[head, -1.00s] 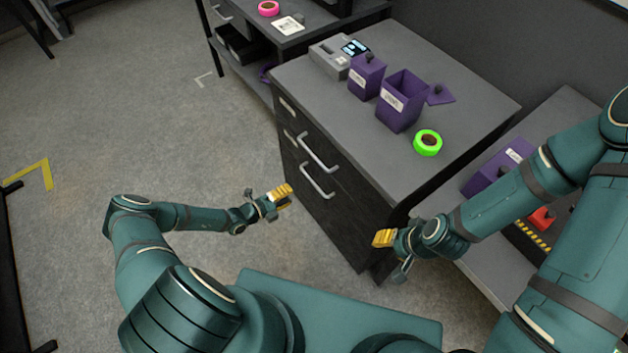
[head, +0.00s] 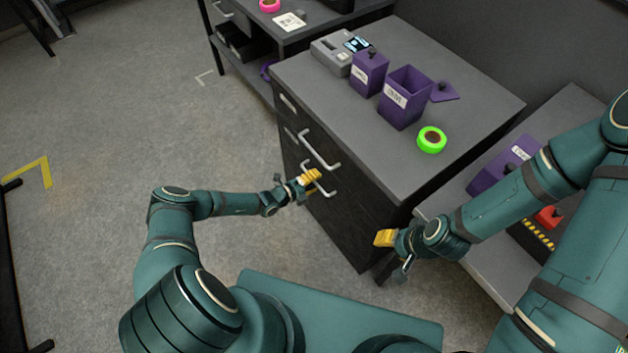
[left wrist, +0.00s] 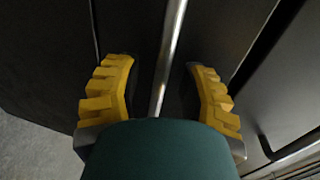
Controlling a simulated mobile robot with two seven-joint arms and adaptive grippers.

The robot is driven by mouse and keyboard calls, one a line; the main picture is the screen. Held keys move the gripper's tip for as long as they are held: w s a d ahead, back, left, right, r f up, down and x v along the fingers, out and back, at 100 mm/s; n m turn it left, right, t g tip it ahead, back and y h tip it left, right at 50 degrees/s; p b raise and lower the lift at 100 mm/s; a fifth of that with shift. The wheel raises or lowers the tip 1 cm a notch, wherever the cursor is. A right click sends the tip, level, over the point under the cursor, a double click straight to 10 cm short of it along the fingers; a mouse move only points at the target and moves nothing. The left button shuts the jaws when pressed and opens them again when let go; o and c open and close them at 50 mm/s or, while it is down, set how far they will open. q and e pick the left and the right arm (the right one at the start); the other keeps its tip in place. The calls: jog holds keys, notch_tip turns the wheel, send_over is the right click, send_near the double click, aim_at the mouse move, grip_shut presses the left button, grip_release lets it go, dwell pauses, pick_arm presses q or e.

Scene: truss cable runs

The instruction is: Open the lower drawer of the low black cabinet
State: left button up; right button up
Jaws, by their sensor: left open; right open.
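The low black cabinet (head: 345,215) stands in front of me with a grey top. Its front has two bar handles, one above the other. The upper handle (head: 322,152) is clear, and the lower drawer's handle (head: 328,190) is partly hidden by my left gripper (head: 311,180). The drawers look closed. In the left wrist view, my left gripper (left wrist: 160,95) is open, with its yellow fingers on either side of a metal bar handle (left wrist: 170,55). Whether the fingers touch the bar, I cannot tell. My right gripper (head: 392,250) is open and empty beside the cabinet's near corner.
On the cabinet top are purple bins (head: 403,98), a grey device (head: 335,50) and a green tape roll (head: 432,140). A low bench (head: 470,255) stands at the right under my right arm.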

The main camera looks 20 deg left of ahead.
pick_arm(q)
grip_shut()
